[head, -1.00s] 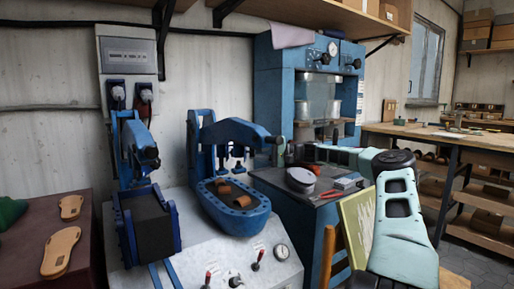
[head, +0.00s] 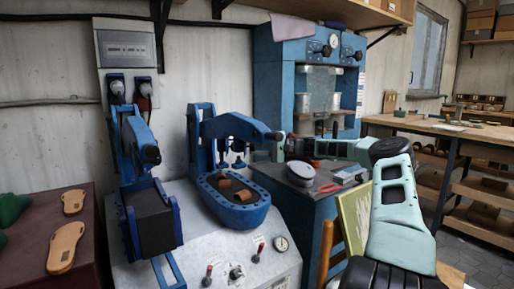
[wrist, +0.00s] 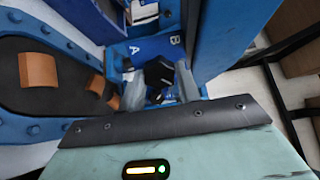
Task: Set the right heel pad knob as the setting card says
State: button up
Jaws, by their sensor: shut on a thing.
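In the wrist view a small black knob (wrist: 158,72) sits between the two grey fingertips of my gripper (wrist: 161,88), which is shut on it. Around it is a blue plate (wrist: 120,52) with the white letters A and B. In the head view my gripper (head: 282,146) is at the right end of the blue press (head: 228,128), by its arm; the fingertips are too small there to read. The press's oval blue base (head: 240,216) holds brown pieces (head: 243,196). I cannot read a setting card for certain. The knob's pointer is not clear.
A white control panel (head: 205,262) with red levers and a gauge is in front. Sandal soles (head: 66,246) lie on the left table. A side bench (head: 318,198) with a round tin (head: 300,172) stands beneath my arm. Blue press walls (wrist: 225,35) are close to my gripper.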

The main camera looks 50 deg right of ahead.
jog(key=o, duration=1)
jog(key=shift+c, duration=0.2)
jog(key=b+v, duration=0.1)
jog(key=v, duration=1.6)
jog(key=shift+s+d, duration=0.2)
jog(key=shift+f, duration=0.1)
